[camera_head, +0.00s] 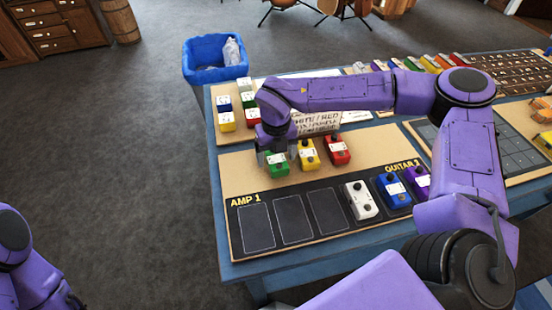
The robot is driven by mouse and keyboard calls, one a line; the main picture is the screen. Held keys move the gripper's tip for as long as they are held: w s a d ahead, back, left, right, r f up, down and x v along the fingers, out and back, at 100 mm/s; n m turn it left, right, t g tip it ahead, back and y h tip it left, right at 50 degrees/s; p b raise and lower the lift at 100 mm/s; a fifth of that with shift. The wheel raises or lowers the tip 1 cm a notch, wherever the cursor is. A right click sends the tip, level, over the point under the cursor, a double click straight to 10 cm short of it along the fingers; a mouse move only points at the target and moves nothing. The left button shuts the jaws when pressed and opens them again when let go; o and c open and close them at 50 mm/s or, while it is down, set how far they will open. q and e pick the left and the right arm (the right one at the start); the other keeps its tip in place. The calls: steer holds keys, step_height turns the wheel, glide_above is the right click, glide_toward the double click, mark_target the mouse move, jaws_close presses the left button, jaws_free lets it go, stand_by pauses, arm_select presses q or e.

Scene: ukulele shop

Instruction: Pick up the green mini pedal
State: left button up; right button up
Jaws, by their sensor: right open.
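The green mini pedal (278,169) sits on the tan part of the pedal board (232,162), at the left end of a short row. My right gripper (273,153) points down over it from above, with its jaws open at the pedal's top and back. The fingers partly hide the pedal, and I cannot tell whether they touch it. A yellow pedal (308,153) and a red pedal (337,150) stand just to its right. My left arm shows only in part at the lower left; its gripper is out of view.
White (361,200), blue (393,191) and purple (417,182) pedals stand in the board's right slots; the left three outlined slots are bare. Small coloured boxes (226,122) stand behind on the left. A blue bin (205,75) stands beyond the blue table (216,185). Floor at left is clear.

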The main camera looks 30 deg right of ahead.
steer(key=c, duration=1.2)
